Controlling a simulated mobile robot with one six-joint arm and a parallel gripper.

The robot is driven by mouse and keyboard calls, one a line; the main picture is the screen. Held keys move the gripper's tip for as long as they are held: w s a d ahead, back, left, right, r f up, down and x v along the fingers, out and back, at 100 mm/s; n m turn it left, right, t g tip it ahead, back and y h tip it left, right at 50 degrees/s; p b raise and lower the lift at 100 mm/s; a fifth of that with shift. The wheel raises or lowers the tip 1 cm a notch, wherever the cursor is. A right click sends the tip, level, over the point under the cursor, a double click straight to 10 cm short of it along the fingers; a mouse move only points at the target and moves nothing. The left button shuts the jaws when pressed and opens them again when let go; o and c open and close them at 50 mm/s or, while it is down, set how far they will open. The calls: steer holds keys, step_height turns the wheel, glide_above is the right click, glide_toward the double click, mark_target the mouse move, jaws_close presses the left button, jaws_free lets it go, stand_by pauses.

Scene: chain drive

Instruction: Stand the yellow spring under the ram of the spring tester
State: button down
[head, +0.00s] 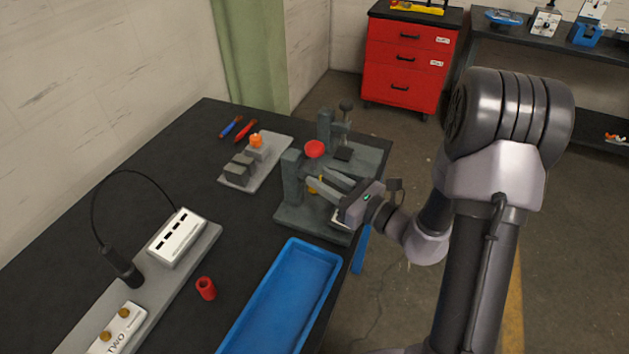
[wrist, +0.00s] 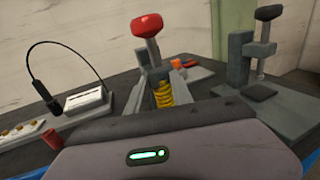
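The yellow spring (head: 312,186) stands upright on the near side of the spring tester (head: 292,180), below its red knob (head: 314,149). In the wrist view the spring (wrist: 163,95) shows upright between my two fingers, in front of the tester's post and below the red knob (wrist: 147,25). My gripper (head: 318,181) reaches in from the right, with its fingertips on either side of the spring. Whether the fingers press on the spring or stand slightly apart from it I cannot tell. The spring's foot is hidden by my gripper, so its contact with the tester's base is unclear.
A black-knobbed press (head: 343,130) stands behind the tester. A grey fixture with an orange part (head: 256,140) is behind left. A blue tray (head: 285,295) lies in front, with a red cylinder (head: 206,288) and a white socket box (head: 177,238) left of it.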

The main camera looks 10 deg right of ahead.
steer(key=s+d+r+p, duration=0.2)
steer(key=s+p, duration=0.2)
steer(key=s, duration=0.3)
steer(key=s+d+r+p, duration=0.2)
steer(key=s+p, duration=0.3)
steer(key=s, duration=0.3)
steer(key=shift+s+d+r, duration=0.25)
steer(key=shift+d+r, duration=0.15)
steer(key=shift+d, duration=0.1)
